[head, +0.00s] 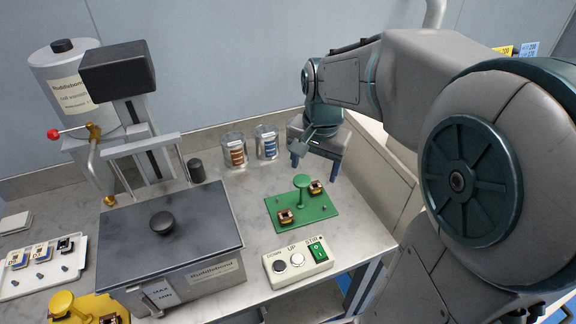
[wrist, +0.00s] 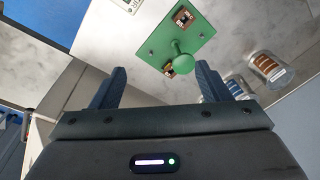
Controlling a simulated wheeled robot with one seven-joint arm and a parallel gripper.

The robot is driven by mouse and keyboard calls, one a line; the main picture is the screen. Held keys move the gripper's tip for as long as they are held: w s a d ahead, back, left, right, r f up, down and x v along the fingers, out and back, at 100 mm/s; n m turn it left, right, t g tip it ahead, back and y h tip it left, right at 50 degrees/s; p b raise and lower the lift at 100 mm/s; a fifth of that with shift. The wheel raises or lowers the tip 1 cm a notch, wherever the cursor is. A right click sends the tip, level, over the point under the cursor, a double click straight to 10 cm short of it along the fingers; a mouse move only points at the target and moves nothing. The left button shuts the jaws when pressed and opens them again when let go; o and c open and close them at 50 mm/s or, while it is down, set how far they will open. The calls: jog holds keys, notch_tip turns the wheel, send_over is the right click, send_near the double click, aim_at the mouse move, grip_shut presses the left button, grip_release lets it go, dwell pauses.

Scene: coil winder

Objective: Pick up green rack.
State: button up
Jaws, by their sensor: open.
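The green rack (head: 288,212) lies flat on the metal bench top, right of the dark-lidded tank. It is a square plate with an upright knobbed handle in its middle and two small coil parts on opposite corners. The rack also shows in the wrist view (wrist: 200,28), beyond my fingers and apart from them. My gripper (head: 318,160) is above the bench, behind and to the right of the rack in the head view. In the wrist view my gripper's two blue fingers (wrist: 162,82) are spread wide with nothing between them.
Two glass jars (head: 236,150) (head: 267,142) with coils stand behind the rack. A control box (head: 297,263) with buttons sits in front of it. The tank (head: 170,240) is to the left. A white tray (head: 40,285) and a yellow rack (head: 85,308) are farther left.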

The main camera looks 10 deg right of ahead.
aim_at(303, 179)
jog(key=w+f+m, duration=0.1)
jog(key=w+m, duration=0.1)
jog(key=w, duration=0.1)
jog(key=w+f+m, duration=0.1)
jog(key=w+f, duration=0.1)
jog(key=w, duration=0.1)
jog(key=w+f+m+g, duration=0.1)
jog(key=w+m, duration=0.1)
jog(key=w, duration=0.1)
jog(key=shift+w+d+f+m, duration=0.15)
jog(key=shift+d+f+m, duration=0.05)
jog(key=shift+f+m, duration=0.1)
notch_tip(303, 179, down, 8)
jog(key=shift+r+b, duration=0.15)
jog(key=shift+b, duration=0.25)
jog(key=shift+a+f, duration=0.15)
jog(key=shift+f, duration=1.2)
jog(key=shift+a+f, duration=0.1)
jog(key=shift+f, duration=1.25)
jog(key=shift+c, duration=0.3)
grip_shut()
